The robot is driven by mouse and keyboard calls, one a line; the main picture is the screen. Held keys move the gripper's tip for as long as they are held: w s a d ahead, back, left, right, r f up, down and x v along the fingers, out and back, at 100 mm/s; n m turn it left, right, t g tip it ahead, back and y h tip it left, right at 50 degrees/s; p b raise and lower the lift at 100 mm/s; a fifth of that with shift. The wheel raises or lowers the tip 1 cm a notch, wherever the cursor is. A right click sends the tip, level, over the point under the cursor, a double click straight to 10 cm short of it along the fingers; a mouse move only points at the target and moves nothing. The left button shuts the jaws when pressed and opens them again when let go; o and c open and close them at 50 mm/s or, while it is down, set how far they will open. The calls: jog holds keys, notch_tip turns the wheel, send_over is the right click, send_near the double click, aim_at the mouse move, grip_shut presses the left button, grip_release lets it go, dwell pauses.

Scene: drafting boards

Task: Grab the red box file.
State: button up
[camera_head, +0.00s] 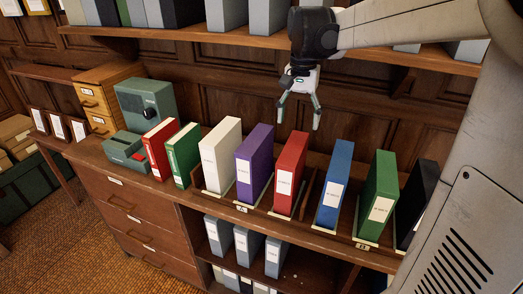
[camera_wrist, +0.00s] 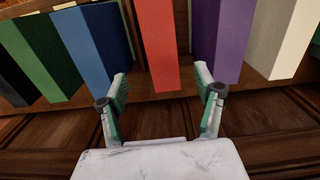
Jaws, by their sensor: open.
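A red box file (camera_head: 290,170) with a white label stands upright on the counter, between a purple box file (camera_head: 254,160) and a blue box file (camera_head: 334,185). A second, smaller red file (camera_head: 160,148) stands at the left beside a green one. My gripper (camera_head: 299,120) points down with its fingers apart and empty, above and slightly behind the red box file. In the wrist view, the red box file (camera_wrist: 157,45) appears between the two spread fingers, apart from them. Its labelled face is hidden in that view.
A white box file (camera_head: 220,155) stands left of the purple one. Green (camera_head: 378,195) and black files stand at the right. A shelf (camera_head: 190,36) with grey files overhangs behind. Wooden dividers (camera_head: 309,190) stand by the red file. A green machine (camera_head: 146,107) sits left.

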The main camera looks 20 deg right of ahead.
aim_at(294, 147)
notch_tip(294, 147, down, 5)
jog(key=shift+r, duration=0.1)
jog(key=shift+s+a+f+p, duration=0.1)
jog(key=shift+a+f+p, duration=0.1)
jog(key=shift+f, duration=1.1)
jog(key=shift+a+f+p, duration=0.1)
jog(key=shift+f+p, duration=0.1)
jog(key=shift+f, duration=1.1)
grip_shut()
